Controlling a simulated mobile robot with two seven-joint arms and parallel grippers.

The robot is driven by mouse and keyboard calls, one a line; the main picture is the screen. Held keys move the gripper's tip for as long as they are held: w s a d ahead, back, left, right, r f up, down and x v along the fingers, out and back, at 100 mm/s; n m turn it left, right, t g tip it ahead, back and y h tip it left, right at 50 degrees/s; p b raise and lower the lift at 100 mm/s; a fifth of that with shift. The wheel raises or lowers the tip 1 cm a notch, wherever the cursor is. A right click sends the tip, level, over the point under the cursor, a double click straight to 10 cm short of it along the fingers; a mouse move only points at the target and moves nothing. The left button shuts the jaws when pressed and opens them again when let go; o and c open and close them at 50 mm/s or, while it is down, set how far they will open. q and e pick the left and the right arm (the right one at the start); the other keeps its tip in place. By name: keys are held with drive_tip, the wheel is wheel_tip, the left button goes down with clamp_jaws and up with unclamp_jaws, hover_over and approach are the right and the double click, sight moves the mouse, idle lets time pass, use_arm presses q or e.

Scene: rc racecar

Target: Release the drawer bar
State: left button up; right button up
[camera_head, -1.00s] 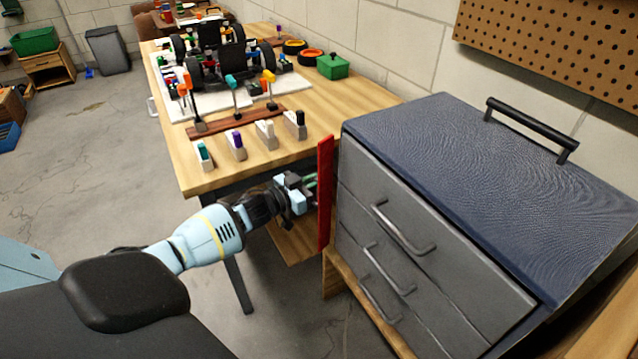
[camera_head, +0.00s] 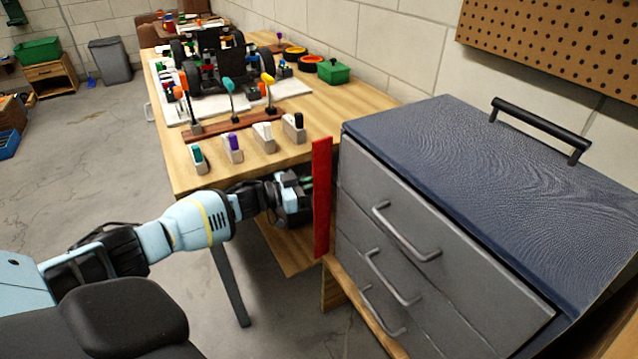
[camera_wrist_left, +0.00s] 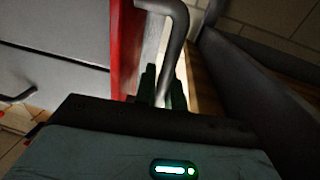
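The red drawer bar (camera_head: 322,197) stands upright at the left front edge of the grey drawer cabinet (camera_head: 440,268), its face turned out from the drawer fronts. My left gripper (camera_head: 308,195) is just left of the bar, its fingertips partly hidden behind it. In the left wrist view, the red bar (camera_wrist_left: 124,45) carries a curved grey handle (camera_wrist_left: 174,45). The dark green fingers of my left gripper (camera_wrist_left: 164,88) straddle the lower part of this handle. Whether they press on it is not clear. My right gripper is out of view.
The cabinet has a dark blue top (camera_head: 480,180) and several drawer handles. A wooden workbench (camera_head: 330,115) behind holds pen-like tools in blocks, a racecar (camera_head: 215,60) and a green box (camera_head: 333,72). Floor to the left is open.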

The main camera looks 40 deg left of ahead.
use_arm(q)
drive_tip(key=shift+o, duration=0.8)
drive_tip(key=p+v, duration=0.1)
drive_tip(key=v, duration=0.6)
drive_tip(key=shift+s+a, duration=0.15)
drive_tip(key=shift+s, duration=0.05)
